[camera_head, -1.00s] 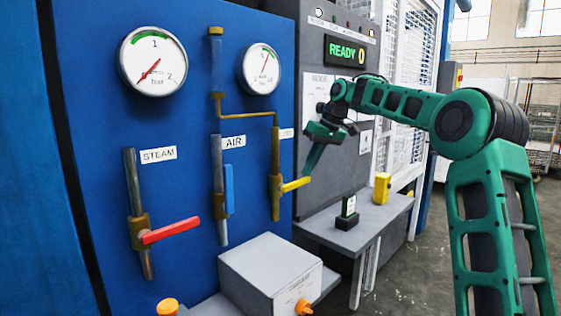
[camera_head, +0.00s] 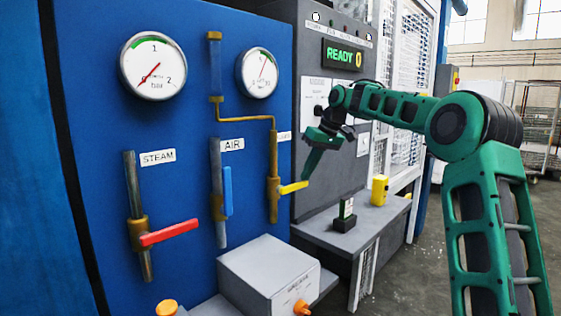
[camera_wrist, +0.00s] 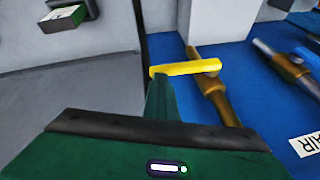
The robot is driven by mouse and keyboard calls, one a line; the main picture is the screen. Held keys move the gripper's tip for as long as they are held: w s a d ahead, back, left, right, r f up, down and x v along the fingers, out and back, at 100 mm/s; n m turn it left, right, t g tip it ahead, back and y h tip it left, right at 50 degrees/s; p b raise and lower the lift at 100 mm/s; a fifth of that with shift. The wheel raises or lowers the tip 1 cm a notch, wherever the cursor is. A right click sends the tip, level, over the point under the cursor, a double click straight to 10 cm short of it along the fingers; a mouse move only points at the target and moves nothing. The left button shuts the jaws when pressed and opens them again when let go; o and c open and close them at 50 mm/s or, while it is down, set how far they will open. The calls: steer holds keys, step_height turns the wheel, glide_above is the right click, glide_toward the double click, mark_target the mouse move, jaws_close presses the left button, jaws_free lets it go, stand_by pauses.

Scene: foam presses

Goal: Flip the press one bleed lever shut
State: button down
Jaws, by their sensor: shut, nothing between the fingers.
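The yellow bleed lever (camera_head: 294,187) sticks out sideways to the right from its brass valve on a thin pipe (camera_head: 273,150) on the blue panel. In the wrist view the lever (camera_wrist: 185,68) lies crosswise to its pipe, above the fingertips. My gripper (camera_head: 305,177) is shut and empty, pointing down at the lever's free end. In the wrist view the gripper's tip (camera_wrist: 159,82) is right at that end and appears close beside it; I cannot tell whether they touch.
A red steam lever (camera_head: 170,232) sticks out to the right, and a blue air lever (camera_head: 228,190) lies along its pipe. A grey box (camera_head: 268,275) stands below. A shelf (camera_head: 375,222) at right holds a yellow object (camera_head: 380,189) and a small dark stand (camera_head: 346,215).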

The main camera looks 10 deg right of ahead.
steer(key=w+d+r, duration=0.1)
steer(key=d+r, duration=0.7)
steer(key=d, duration=0.1)
steer(key=shift+w+r, duration=0.2)
steer(key=shift+r, duration=0.05)
steer(key=shift+a, duration=0.1)
stand_by(0.4)
